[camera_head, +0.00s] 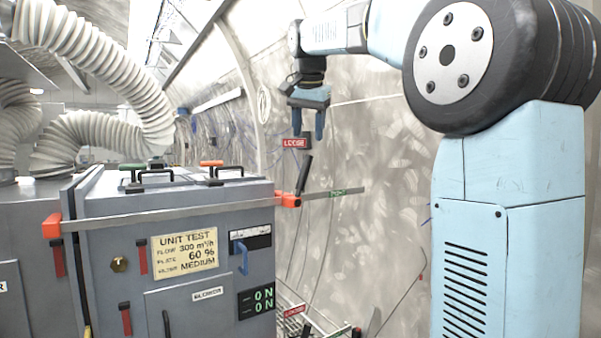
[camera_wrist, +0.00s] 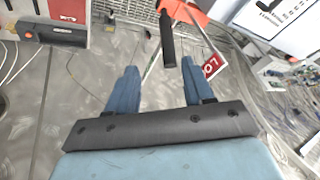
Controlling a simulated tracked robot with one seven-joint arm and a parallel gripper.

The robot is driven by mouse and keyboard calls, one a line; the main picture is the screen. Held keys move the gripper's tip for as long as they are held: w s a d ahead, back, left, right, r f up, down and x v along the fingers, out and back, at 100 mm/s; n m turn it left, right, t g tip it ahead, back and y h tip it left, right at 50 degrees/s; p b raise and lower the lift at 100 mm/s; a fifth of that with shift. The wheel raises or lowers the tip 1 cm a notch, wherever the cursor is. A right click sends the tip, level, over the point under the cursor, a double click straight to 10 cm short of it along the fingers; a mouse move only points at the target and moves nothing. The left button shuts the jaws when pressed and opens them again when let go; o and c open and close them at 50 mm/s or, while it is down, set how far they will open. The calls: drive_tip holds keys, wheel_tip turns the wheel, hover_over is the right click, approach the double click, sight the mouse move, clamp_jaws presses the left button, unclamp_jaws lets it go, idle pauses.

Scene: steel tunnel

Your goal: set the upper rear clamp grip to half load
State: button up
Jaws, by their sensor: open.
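The upper rear clamp has an orange body (camera_head: 290,200) at the right end of a steel bar across the grey unit. Its black grip (camera_head: 304,174) stands nearly upright, leaning slightly right, just below a red LOOSE tag (camera_head: 294,142). A green tag (camera_head: 340,193) with unreadable text lies on the bar to the right. My gripper (camera_head: 308,130) is open and empty, pointing down above the grip, apart from it. In the wrist view the black grip (camera_wrist: 167,42) appears beyond and between my fingertips (camera_wrist: 159,72); the red tag (camera_wrist: 212,65) is beside the right finger.
The grey unit (camera_head: 110,270) has handles on top and a UNIT TEST plate (camera_head: 184,252). A lower LOOSE tag (camera_head: 294,311) shows near the bottom. The curved tunnel wall (camera_head: 370,150) stands close behind the clamp. White hoses (camera_head: 100,60) hang at the left.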

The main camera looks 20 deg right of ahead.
sight(304, 165)
drive_tip(key=x, duration=0.4)
drive_tip(key=w+x, duration=0.1)
drive_tip(key=x, duration=0.8)
drive_tip(key=shift+w, duration=0.4)
drive_tip(key=shift+r, duration=0.1)
drive_tip(key=shift+c, duration=0.4)
drive_tip(key=shift+d, duration=0.1)
clamp_jaws()
drive_tip(key=shift+a, duration=0.35)
drive_tip(key=shift+d, duration=0.15)
